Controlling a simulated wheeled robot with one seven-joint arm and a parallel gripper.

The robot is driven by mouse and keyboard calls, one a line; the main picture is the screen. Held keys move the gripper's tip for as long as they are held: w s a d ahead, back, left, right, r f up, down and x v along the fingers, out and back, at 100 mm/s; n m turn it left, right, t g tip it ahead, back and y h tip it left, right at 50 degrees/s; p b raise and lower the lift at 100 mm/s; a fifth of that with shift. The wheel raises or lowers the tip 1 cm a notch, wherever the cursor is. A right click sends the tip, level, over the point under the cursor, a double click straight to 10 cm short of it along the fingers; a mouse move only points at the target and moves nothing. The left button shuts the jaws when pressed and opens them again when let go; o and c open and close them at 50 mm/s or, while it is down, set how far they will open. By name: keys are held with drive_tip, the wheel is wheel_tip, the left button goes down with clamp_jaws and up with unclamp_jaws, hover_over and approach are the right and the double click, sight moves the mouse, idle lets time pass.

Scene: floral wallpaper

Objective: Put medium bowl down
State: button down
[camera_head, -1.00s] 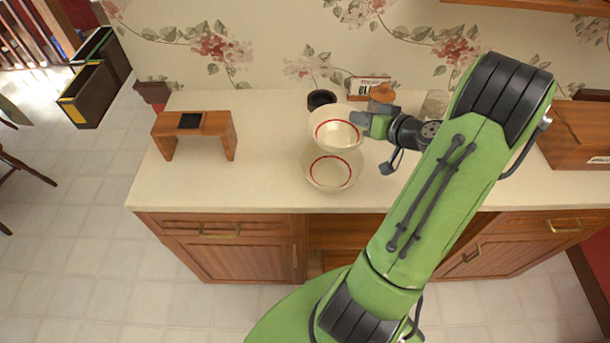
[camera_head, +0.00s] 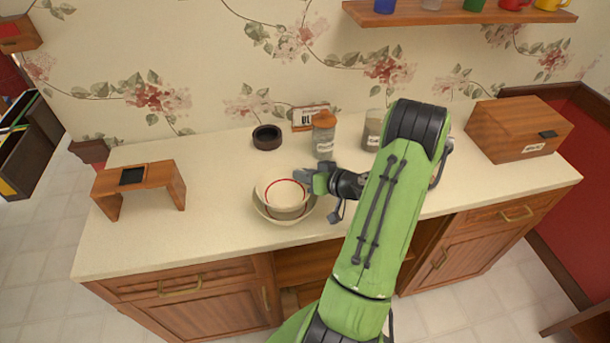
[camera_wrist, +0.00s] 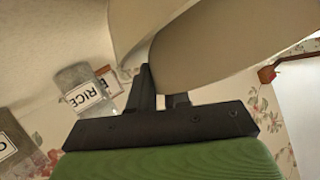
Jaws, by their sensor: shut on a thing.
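A cream bowl with a red ring inside (camera_head: 283,191) is held at its right rim by my gripper (camera_head: 314,179). It sits low inside or just above a larger cream bowl (camera_head: 284,217) on the counter; I cannot tell whether the two touch. In the wrist view, the dark fingers (camera_wrist: 163,88) are shut on the rim of the held bowl (camera_wrist: 215,45). The pale edge of another bowl (camera_wrist: 140,25) shows beside it.
A small wooden stand (camera_head: 150,178) is at the left of the counter (camera_head: 215,230). Behind are a black round dish (camera_head: 267,137), an orange-lidded jar (camera_head: 324,138) and another jar (camera_head: 373,132). A wooden box (camera_head: 515,128) stands at right. The counter's left front is clear.

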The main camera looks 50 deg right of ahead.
drive_tip(key=shift+f+b, duration=0.45)
drive_tip(key=shift+b, duration=0.15)
drive_tip(key=c, duration=1.4)
unclamp_jaws()
drive_tip(key=shift+r, duration=0.1)
